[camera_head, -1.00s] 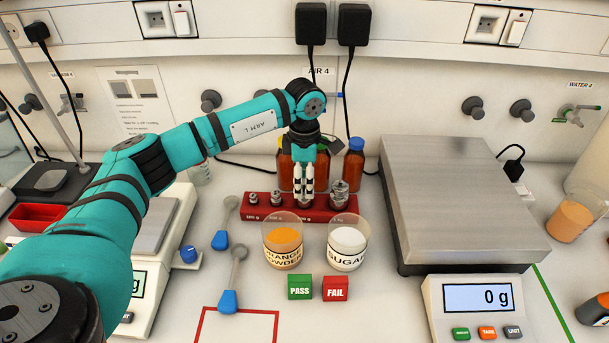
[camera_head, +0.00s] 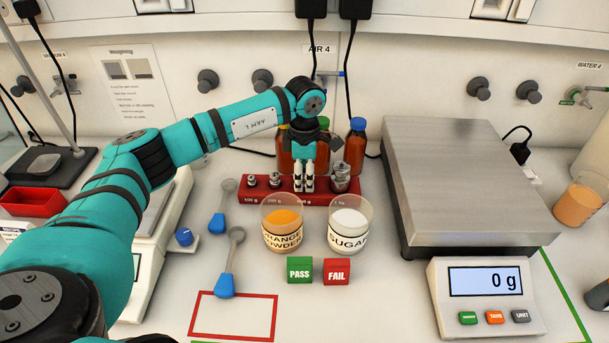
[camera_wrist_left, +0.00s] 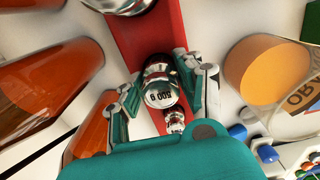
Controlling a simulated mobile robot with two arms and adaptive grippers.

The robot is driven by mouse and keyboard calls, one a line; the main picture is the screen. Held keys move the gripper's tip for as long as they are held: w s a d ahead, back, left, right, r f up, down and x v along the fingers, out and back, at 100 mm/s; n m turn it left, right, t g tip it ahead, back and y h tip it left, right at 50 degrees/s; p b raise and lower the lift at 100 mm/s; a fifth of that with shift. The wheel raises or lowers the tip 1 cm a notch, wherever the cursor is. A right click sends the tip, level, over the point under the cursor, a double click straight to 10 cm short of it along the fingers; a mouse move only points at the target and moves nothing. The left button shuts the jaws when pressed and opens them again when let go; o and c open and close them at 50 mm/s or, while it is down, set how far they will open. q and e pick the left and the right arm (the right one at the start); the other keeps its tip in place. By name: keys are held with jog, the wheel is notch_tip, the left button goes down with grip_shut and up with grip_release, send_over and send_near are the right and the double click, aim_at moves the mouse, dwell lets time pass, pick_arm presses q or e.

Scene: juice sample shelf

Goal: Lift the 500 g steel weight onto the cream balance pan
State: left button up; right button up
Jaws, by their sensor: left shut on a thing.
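The 500 g steel weight (camera_wrist_left: 161,88) shows in the left wrist view, with its "500 g" marking, between the two fingers of my left gripper. My left gripper (camera_head: 304,187) is shut on it at the red weight rack (camera_head: 253,194). In the head view the fingers mostly hide this weight, and I cannot tell whether it is clear of its slot. The cream balance (camera_head: 146,275) stands at the left, with its steel pan (camera_head: 157,212) partly behind my left arm. My right gripper is not in view.
Beakers of orange powder (camera_head: 283,222) and sugar (camera_head: 349,226) stand just in front of the rack. Brown bottles (camera_head: 355,148) stand behind it. Blue-handled scoops (camera_head: 224,284) lie between rack and balance. A large grey scale (camera_head: 460,180) at the right reads 0 g.

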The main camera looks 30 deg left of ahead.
aim_at(304, 170)
pick_arm(q)
grip_shut()
jog(key=shift+w+r+p, duration=0.1)
jog(key=shift+r+p, duration=0.2)
jog(key=shift+r, duration=0.35)
jog(key=shift+r, duration=0.15)
dwell(0.5)
jog(key=shift+r+p, duration=0.6)
jog(key=shift+r, duration=0.35)
